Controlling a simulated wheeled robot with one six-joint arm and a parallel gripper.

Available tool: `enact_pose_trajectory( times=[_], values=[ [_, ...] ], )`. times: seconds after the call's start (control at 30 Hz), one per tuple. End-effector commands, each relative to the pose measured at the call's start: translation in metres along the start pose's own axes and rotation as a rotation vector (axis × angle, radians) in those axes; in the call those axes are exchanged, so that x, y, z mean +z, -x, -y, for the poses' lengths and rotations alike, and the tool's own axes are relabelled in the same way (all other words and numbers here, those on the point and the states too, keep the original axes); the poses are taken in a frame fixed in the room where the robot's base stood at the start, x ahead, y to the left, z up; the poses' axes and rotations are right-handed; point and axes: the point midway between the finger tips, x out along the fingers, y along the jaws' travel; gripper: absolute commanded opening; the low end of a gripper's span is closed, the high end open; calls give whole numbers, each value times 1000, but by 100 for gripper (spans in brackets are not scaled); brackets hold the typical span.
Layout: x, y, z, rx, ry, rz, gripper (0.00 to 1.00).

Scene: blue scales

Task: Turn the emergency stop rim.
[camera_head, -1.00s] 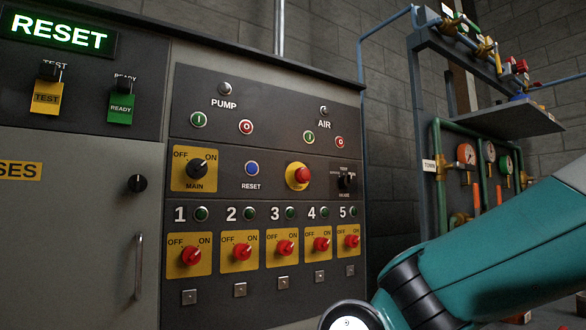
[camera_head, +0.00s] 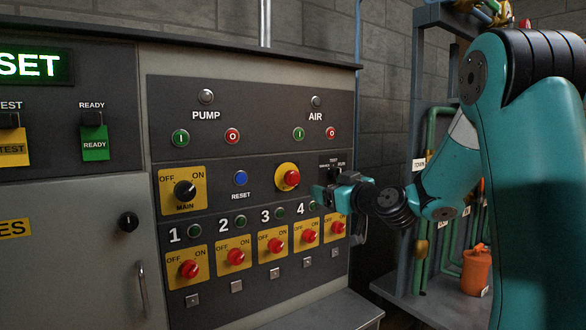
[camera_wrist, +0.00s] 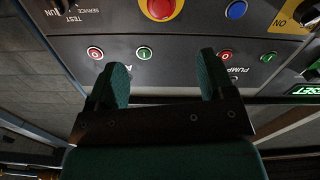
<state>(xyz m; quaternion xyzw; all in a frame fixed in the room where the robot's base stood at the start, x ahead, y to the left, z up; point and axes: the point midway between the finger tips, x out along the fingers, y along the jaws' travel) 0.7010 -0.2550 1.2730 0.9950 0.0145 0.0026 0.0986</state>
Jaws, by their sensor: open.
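The emergency stop on the control panel has a red button (camera_head: 291,178) on a yellow rim (camera_head: 279,176). In the wrist view its red button (camera_wrist: 160,7) and yellow rim (camera_wrist: 178,12) show at the top edge, partly cut off. My gripper (camera_head: 319,192) is beside the stop, a little to its lower right, apart from it. In the wrist view its two green fingers (camera_wrist: 163,64) are spread wide with nothing between them; the stop lies beyond the fingertips.
The blue RESET button (camera_head: 240,178) sits left of the stop. A TEST/RUN selector (camera_head: 335,172) is to its right, close to my gripper. Red knobs (camera_head: 276,245) line the row below. Pipes and a rack (camera_head: 420,250) stand on the right.

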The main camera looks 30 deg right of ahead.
Motion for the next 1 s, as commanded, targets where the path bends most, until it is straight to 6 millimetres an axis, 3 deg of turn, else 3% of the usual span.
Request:
enact_pose_trajectory(
  times=[0.6, 0.8, 1.0],
  values=[
    [-4, -133, 3, -7, -1, 1, 76],
    [-1, -154, 3, -6, -2, 2, 76],
    [0, -159, 3, -4, -1, 1, 76]
  ],
)
